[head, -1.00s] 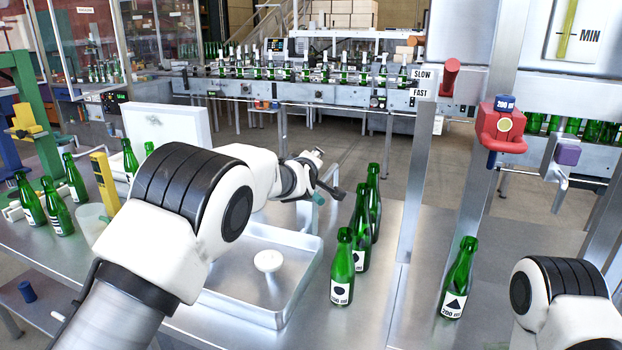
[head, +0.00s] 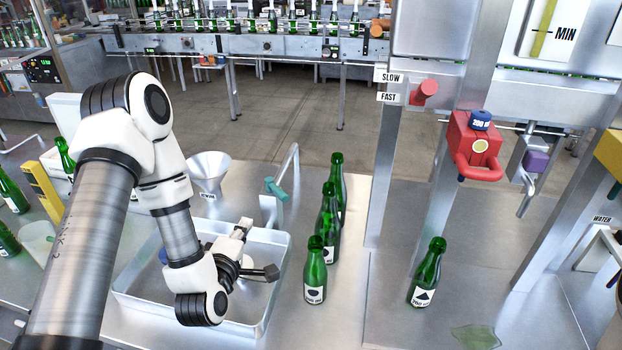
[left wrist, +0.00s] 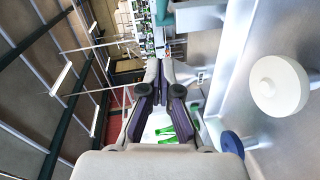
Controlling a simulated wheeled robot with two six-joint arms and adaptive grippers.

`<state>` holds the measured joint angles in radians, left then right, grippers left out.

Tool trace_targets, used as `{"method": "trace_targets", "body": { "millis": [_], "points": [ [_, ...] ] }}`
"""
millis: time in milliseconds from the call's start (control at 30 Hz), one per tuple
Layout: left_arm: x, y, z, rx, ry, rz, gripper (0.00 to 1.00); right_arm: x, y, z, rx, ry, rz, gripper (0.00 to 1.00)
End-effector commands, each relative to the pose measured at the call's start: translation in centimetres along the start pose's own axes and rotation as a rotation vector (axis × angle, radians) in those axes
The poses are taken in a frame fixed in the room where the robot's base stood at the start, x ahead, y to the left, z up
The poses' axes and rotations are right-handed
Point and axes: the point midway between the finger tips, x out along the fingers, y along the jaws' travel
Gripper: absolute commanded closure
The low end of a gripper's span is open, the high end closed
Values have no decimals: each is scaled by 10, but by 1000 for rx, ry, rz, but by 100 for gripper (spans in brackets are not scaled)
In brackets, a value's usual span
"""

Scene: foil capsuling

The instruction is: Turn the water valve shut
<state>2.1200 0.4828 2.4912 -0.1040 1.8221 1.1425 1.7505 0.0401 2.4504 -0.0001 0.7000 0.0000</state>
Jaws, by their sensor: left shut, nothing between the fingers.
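A metal tap with a teal handle (head: 276,188) stands at the back right of a shallow metal tray (head: 135,300). It looks like the water valve; whether it is open or shut I cannot tell. A teal part (left wrist: 164,22) also shows at the top of the left wrist view. My left gripper (head: 268,272) is over the tray, below and in front of the tap, apart from the handle. In the left wrist view its fingers (left wrist: 160,70) are shut and empty. My right gripper is out of view.
Green bottles (head: 315,272) stand right of the tray, close to the gripper. A white funnel (head: 208,170) is behind the tray. A white round piece (left wrist: 278,84) and a blue one (left wrist: 231,142) show beside the gripper.

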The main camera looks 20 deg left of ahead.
Motion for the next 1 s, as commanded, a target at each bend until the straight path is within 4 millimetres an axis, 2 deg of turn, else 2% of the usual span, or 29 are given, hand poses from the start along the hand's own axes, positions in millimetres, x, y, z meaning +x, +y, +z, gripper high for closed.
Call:
{"method": "trace_targets", "body": {
  "millis": [167, 300, 400, 433, 467, 733, 833, 1000],
  "points": [
    [8, -8, 0, -4, 4, 7, 100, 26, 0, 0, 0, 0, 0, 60],
    [20, -12, 1, -4, 6, 9, 100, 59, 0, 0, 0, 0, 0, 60],
    [28, -8, 1, -5, 1, 10, 100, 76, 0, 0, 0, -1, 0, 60],
    [34, 2, 0, 1, 1, 6, 100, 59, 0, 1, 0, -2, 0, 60],
    [41, 4, -1, 3, 1, 5, 100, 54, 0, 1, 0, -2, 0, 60],
    [100, 4, -1, 3, 1, 4, 100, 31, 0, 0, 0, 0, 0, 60],
    [113, 2, 15, 7, -4, 2, 100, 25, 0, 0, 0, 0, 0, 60],
    [125, 1, 27, 3, 0, 3, 100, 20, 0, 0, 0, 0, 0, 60]
  ]
}}
